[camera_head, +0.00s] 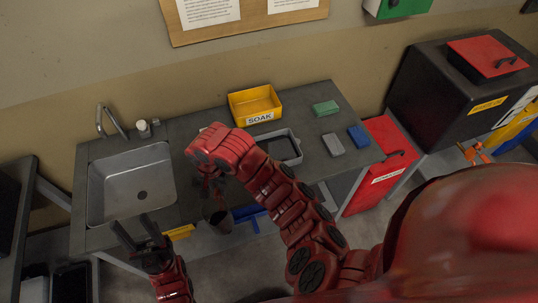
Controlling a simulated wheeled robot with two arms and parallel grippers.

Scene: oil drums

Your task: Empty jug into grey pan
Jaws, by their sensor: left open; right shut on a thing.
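My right arm reaches across the bench, and its gripper (213,188) points down below the red wrist. It is shut on a small dark jug (221,222) near the bench's front edge. The jug's contents cannot be made out, and my wrist and fingers hide part of it. The grey pan (296,157) sits on the bench to the right of my wrist, with its left part hidden behind my arm. My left gripper (138,232) is open and empty, in front of the sink's lower edge, left of the jug.
A metal sink (130,185) with a tap is at the left. A yellow SOAK bin (255,104) stands behind the pan. Green (326,108), grey (333,145) and blue (359,136) blocks lie to the right. A red bin (386,165) stands beyond the bench.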

